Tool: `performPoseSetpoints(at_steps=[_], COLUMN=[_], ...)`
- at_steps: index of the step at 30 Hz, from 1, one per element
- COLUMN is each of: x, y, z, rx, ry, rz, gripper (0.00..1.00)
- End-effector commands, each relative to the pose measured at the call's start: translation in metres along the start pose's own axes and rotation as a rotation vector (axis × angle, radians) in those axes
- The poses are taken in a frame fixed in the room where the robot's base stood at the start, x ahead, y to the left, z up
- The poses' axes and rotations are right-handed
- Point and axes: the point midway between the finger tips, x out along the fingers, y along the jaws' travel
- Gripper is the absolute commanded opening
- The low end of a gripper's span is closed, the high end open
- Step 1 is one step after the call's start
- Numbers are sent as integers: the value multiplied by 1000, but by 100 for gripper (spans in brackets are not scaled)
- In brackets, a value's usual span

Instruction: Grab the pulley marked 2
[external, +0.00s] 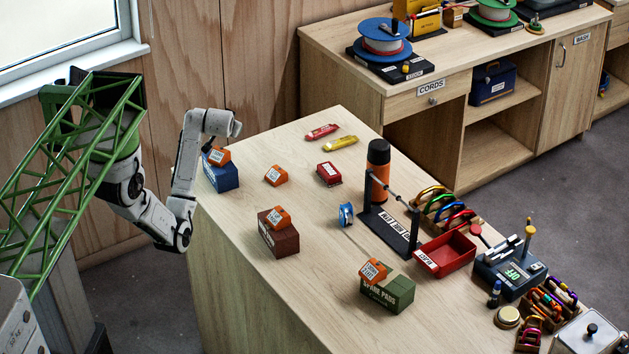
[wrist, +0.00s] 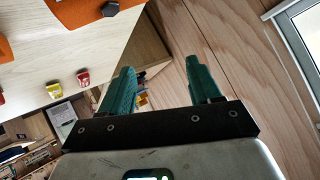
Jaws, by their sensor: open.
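Several orange pieces with white labels show in the external view: one on a blue box (external: 221,176), one (external: 276,175) directly on the table, one on a brown box (external: 279,241), and one on a green box (external: 388,294). Their markings are too small to read, so I cannot tell which is the pulley marked 2. A blue wheel-like piece (external: 346,214) stands mid-table, with no readable number. My gripper (wrist: 160,64) is open and empty, its green fingers apart. In the external view my arm's end is beside the blue box. Orange surfaces (wrist: 84,11) show close by in the wrist view.
On the table (external: 330,290) are a red labelled box (external: 329,174), an orange bottle (external: 378,158), a dark bar stand (external: 391,230), a red tray (external: 447,254), and a rack of coloured carabiners. The front-left tabletop is clear. A wooden cabinet (external: 350,80) stands behind.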

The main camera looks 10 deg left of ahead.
Motion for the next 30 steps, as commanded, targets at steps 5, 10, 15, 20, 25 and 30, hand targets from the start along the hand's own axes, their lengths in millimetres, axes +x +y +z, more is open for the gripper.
performPoseSetpoints(at_steps=[5, 10, 15, 20, 25, 30], x=[-8, -41, -106, -176, -220, -222], y=[86, 181, 284, 358, 395, 403], z=[-30, -42, -37, -20, -5, 6], rx=[-251, -478, -651, -742, -778, -787], ry=[-159, -352, -568, -733, -818, -834], rz=[68, 95, 77, 18, -38, -56], gripper=[63, 63, 63, 63, 63, 63])
